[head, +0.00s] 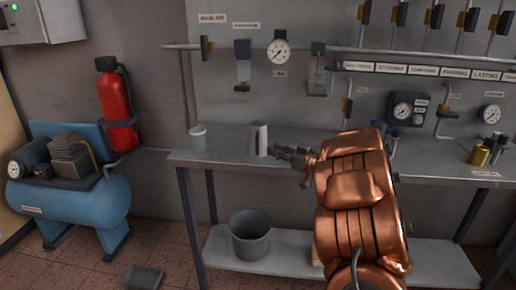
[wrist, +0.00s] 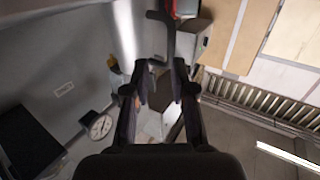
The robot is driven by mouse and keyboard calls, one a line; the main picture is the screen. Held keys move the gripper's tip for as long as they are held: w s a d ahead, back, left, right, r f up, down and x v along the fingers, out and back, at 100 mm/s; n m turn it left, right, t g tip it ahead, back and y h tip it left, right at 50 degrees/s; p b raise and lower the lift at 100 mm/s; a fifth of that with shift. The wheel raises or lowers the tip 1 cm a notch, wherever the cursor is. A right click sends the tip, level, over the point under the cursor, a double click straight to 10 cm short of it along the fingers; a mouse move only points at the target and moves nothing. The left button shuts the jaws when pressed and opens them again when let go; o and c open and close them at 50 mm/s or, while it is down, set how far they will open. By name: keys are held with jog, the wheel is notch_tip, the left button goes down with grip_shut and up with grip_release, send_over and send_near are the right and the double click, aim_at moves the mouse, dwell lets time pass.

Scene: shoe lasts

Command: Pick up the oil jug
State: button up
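The oil jug appears to be the pale metal cylinder (head: 258,138) standing upright on the bench, left of my gripper in the head view. My gripper (head: 281,151) points left toward it, with its tips close to the jug's right side. In the wrist view my gripper (wrist: 166,66) has its two dark fingers apart. A bright metal surface (wrist: 122,28), likely the jug's body, shows beyond the left finger. A dark handle-like bar (wrist: 169,38) lies just ahead of the gap between the tips. I cannot tell whether the fingers touch it.
The grey bench (head: 215,157) also holds a pale cup (head: 198,138) at left and a brass can (head: 479,155) at right. A wall panel with gauges (head: 278,52) rises behind. A bucket (head: 250,240) stands on the lower shelf. A blue compressor (head: 75,200) is at left.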

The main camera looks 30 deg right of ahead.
aim_at(258, 151)
jog(key=shift+y, duration=0.4)
jog(key=shift+s+a+f+x, duration=0.1)
jog(key=shift+a+x, duration=0.1)
jog(key=shift+x, duration=1)
jog(key=shift+s+a+f+x, duration=0.1)
jog(key=shift+a+f+x, duration=0.1)
jog(key=shift+x, duration=1.05)
jog(key=shift+a+f+x, duration=0.1)
jog(key=shift+a+x, duration=0.05)
jog(key=shift+x, duration=1.05)
grip_shut()
